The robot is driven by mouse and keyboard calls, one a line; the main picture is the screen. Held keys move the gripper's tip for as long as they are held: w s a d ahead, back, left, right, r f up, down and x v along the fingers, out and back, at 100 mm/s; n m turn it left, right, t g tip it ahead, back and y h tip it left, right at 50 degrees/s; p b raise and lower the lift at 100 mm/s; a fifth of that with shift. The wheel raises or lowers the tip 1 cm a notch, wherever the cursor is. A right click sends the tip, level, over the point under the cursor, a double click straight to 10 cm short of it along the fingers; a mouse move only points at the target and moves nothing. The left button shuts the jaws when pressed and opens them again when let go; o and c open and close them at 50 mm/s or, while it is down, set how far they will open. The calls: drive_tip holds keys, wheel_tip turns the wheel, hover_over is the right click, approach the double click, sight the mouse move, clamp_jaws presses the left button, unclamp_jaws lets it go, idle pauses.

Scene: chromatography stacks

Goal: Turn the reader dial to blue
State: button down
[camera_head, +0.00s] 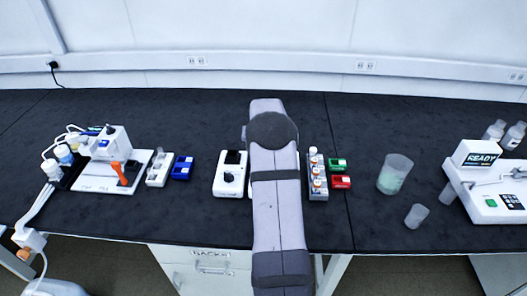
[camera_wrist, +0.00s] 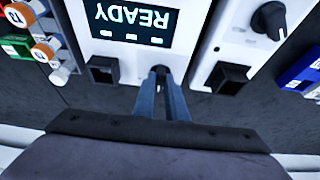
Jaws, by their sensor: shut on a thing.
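The reader (camera_wrist: 185,50) is a white unit with a dark screen reading READY, upside down in the wrist view. Its dial (camera_wrist: 160,70) is a small dark knob on the front part of the panel, below the screen in that view. My gripper (camera_wrist: 162,82) is shut on the dial, with one grey-blue finger on each side. The fingers cover much of the knob, so I cannot tell which way it points. No blue mark shows around it. In the head view my arm hides the reader and the gripper.
A white unit with a black knob (camera_head: 229,177) stands close to the left. A vial rack (camera_head: 317,190), a green block (camera_head: 338,165) and a red block (camera_head: 341,182) stand to the right. Beakers (camera_head: 395,173) and another READY machine (camera_head: 482,198) are farther right.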

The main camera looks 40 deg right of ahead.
drive_tip(key=c, duration=1.8)
unclamp_jaws()
drive_tip(key=shift+r, duration=0.15)
drive_tip(key=b+v, duration=0.1)
drive_tip(key=v, duration=0.6)
drive_tip(key=shift+b, duration=0.3)
